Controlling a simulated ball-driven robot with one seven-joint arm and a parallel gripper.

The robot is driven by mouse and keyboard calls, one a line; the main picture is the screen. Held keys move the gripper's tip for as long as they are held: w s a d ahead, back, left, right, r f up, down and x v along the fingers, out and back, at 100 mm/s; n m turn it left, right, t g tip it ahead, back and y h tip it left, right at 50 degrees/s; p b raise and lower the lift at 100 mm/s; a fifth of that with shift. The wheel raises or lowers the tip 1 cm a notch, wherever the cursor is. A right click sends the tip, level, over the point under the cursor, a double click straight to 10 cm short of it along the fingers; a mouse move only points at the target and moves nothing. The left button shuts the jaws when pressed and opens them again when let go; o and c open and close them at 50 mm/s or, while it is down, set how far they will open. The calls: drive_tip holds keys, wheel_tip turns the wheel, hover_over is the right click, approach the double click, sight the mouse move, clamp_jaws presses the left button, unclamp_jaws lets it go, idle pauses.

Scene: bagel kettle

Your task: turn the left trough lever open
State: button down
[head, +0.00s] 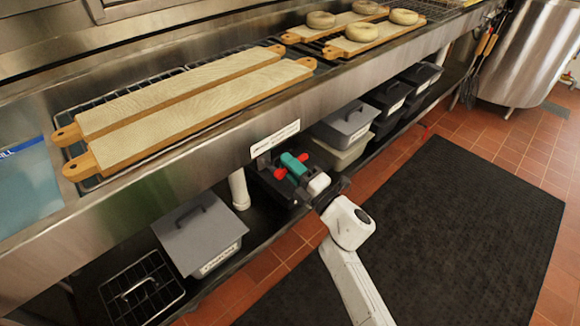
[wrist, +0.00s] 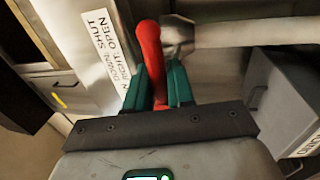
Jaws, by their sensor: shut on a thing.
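The red lever (wrist: 149,45) is in the middle of the wrist view, below the trough front. My gripper (wrist: 161,88) is shut on it, with a green finger on each side and the red end rising past the fingertips. In the head view red parts of the lever (head: 279,174) show on both sides of the teal fingers of my gripper (head: 294,165). A metal fitting (wrist: 178,35) with a pale pipe lies beside the lever in the wrist view. The gripped part of the lever is partly hidden by the fingers.
The steel trough (head: 215,140) bears bagel boards on racks (head: 190,92). A white label (wrist: 98,48) with SHUT and OPEN text is beside the lever. Grey bins (head: 200,240) (head: 345,125) stand on the low shelf either side. A black mat (head: 450,220) covers open floor.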

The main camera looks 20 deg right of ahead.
drive_tip(key=c, duration=1.1)
unclamp_jaws()
drive_tip(key=shift+c, duration=0.2)
drive_tip(key=shift+s, duration=0.1)
drive_tip(key=p+v, duration=0.1)
drive_tip(key=v, duration=0.9)
drive_tip(key=shift+s+f, duration=0.15)
drive_tip(key=shift+s, duration=0.2)
drive_tip(key=shift+d, duration=0.15)
